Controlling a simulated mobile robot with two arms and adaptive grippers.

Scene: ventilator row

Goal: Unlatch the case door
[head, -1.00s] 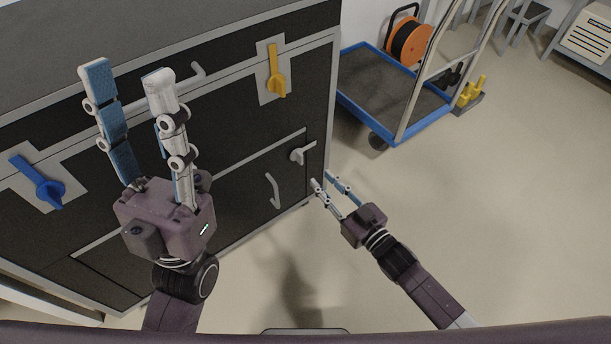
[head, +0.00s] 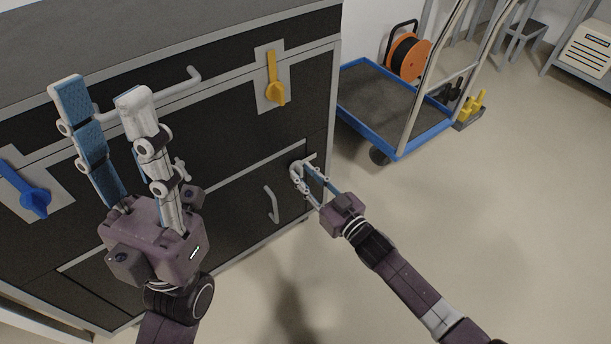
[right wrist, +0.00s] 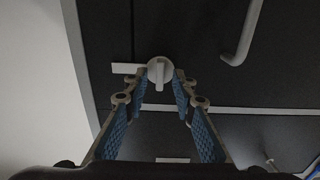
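The black case (head: 225,150) with grey trim stands at the left in the head view. Its lower door (head: 235,190) is closed and carries a curved grey handle (head: 271,203). The grey turn latch (right wrist: 160,72) shows in the right wrist view, its short lever pointing down. My right gripper (head: 304,170) is at this latch, with its fingers open and a tip on each side of the lever; contact cannot be told. In the head view its fingers partly hide the latch. My left gripper (head: 99,95) is open and empty, raised in front of the case.
A bar handle (head: 175,90) is partly behind my left gripper. A blue trolley (head: 395,105) with an orange reel (head: 408,55) stands right of the case.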

